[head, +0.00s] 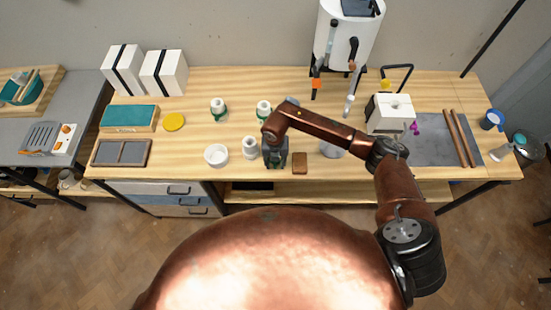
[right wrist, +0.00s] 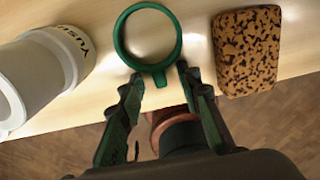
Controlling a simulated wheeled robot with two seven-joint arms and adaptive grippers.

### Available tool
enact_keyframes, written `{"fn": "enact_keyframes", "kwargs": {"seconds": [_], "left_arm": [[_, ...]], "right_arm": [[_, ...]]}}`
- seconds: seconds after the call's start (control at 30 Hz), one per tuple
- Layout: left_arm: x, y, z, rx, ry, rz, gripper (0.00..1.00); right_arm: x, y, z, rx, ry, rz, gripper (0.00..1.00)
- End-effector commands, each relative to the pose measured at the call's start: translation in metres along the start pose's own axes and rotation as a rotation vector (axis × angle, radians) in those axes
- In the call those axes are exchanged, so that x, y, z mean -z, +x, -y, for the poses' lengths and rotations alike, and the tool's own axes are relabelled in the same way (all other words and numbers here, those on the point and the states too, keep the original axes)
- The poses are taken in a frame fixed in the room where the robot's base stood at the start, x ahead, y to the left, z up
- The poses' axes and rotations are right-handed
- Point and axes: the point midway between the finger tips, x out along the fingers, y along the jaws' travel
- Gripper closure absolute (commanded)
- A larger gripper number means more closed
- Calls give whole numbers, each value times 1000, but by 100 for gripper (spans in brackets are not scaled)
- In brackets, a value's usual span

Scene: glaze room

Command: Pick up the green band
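The green band (right wrist: 122,36) is an open ring with a small tab, lying on the wooden table in the right wrist view. Its tab points toward my right gripper (right wrist: 159,76), whose two fingers are apart. The tab is at the gap between the fingertips, with space seen on both sides; I cannot tell whether anything touches. In the head view my right gripper (head: 275,158) points down near the table's front edge and mostly hides the band. My left gripper is not in view.
A white labelled jar (right wrist: 40,70) stands close left of the band, and a speckled cork block (right wrist: 247,50) lies close right. A white bowl (head: 216,155) is further left. Two white jars with green around them, left (head: 218,108) and right (head: 264,109), stand behind.

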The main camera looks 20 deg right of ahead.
Motion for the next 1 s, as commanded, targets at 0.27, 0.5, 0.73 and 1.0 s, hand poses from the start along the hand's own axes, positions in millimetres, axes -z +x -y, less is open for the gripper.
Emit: {"fn": "enact_keyframes", "kwargs": {"seconds": [0.27,0.5,0.73,1.0], "left_arm": [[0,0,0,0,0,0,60],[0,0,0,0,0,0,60],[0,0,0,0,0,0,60],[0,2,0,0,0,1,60]], "right_arm": [[0,0,0,0,0,0,83],[0,-1,0,0,0,0,99],[0,-1,0,0,0,0,100],[-1,-12,0,-1,-2,3,100]]}}
